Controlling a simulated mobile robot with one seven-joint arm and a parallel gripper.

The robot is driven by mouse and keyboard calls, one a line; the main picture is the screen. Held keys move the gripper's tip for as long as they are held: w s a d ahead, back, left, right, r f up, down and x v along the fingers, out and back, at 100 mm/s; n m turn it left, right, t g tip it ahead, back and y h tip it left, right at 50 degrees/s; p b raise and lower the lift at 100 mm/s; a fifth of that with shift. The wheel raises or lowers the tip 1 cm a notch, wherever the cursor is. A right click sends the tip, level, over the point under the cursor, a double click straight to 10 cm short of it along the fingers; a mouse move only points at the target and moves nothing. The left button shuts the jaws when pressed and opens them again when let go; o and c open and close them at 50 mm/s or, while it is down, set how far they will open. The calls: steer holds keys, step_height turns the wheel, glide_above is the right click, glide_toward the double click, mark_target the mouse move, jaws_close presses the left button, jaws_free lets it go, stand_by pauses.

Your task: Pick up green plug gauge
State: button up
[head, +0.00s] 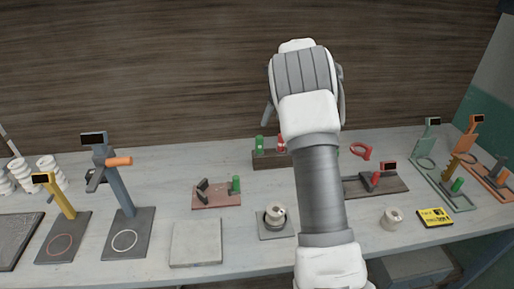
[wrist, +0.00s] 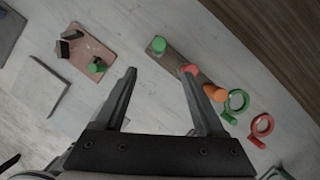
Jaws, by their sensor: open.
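A green plug gauge (head: 259,144) stands upright at the left end of a dark block (head: 262,162) at the back of the table. In the wrist view its round green top (wrist: 158,45) shows just beyond and between my fingertips. My gripper (wrist: 158,72) is open and empty, above and apart from the gauge. A red plug gauge (head: 281,144) stands beside it; its top (wrist: 189,69) is near my right finger. An orange one (wrist: 215,92) stands further along the block. In the head view my arm hides the block's right part and most of the gripper.
A pink board (head: 215,201) with another green cylinder (head: 236,184) lies left of the block. Green (wrist: 235,105) and red (wrist: 262,128) rings lie to its right in the wrist view. Measuring stands flank both sides. A dark wall (head: 150,70) rises behind the table.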

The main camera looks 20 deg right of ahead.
mark_target(261, 137)
steer(key=x, duration=0.9)
steer(key=shift+w+f, duration=0.15)
steer(key=shift+f, duration=0.2)
steer(key=shift+w+a+p+x, duration=0.15)
steer(key=shift+p+x, duration=0.2)
steer(key=shift+x, duration=0.95)
steer(key=shift+w+a+p+x, duration=0.15)
steer(key=shift+p+x, duration=0.2)
steer(key=shift+x, duration=0.95)
steer(key=shift+r, duration=0.2)
jaws_close()
